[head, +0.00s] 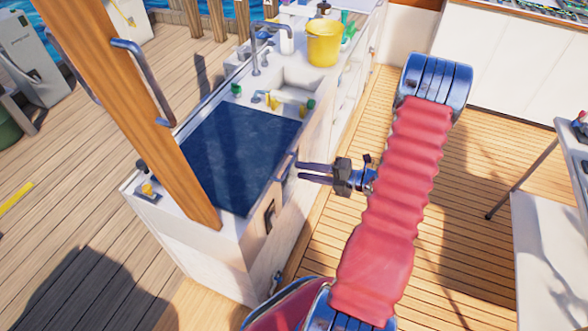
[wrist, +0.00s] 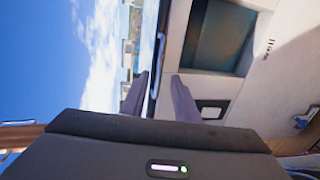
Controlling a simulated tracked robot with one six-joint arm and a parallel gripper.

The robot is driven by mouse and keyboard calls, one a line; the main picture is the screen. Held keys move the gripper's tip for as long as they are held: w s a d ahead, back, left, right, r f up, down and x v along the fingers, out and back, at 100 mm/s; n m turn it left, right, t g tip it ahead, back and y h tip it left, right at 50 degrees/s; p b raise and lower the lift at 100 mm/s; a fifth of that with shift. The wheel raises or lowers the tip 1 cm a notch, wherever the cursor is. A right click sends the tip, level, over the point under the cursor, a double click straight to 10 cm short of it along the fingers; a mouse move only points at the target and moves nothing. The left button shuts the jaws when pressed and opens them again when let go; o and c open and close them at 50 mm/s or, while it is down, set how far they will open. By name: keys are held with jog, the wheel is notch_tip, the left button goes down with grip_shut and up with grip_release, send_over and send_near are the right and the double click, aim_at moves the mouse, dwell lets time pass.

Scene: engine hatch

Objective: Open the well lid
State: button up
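A dark blue, flat rectangular panel (head: 238,150) covers the well opening in the white counter and looks like the well lid. It lies flat, level with the counter top. A slim grey-blue handle (head: 289,167) is at its right edge; it also shows as a dark bar (wrist: 157,50) in the wrist view. My gripper (head: 298,171) is at the counter's right side, with its fingertips close to the handle. In the wrist view my gripper (wrist: 160,85) has its two fingers apart, with the bar lying between their tips. I cannot tell whether they touch it.
A wooden post (head: 135,105) with metal grips rises across the counter's left side. Behind the panel are a sink (head: 293,84), a faucet (head: 256,48) and a yellow bucket (head: 324,43). A table (head: 566,165) stands at right. The plank deck (head: 470,205) between is clear.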

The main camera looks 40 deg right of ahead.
jog(key=x, duration=0.4)
jog(key=shift+w+a, duration=0.1)
jog(key=shift+c, duration=0.5)
grip_shut()
jog(key=shift+f, duration=0.1)
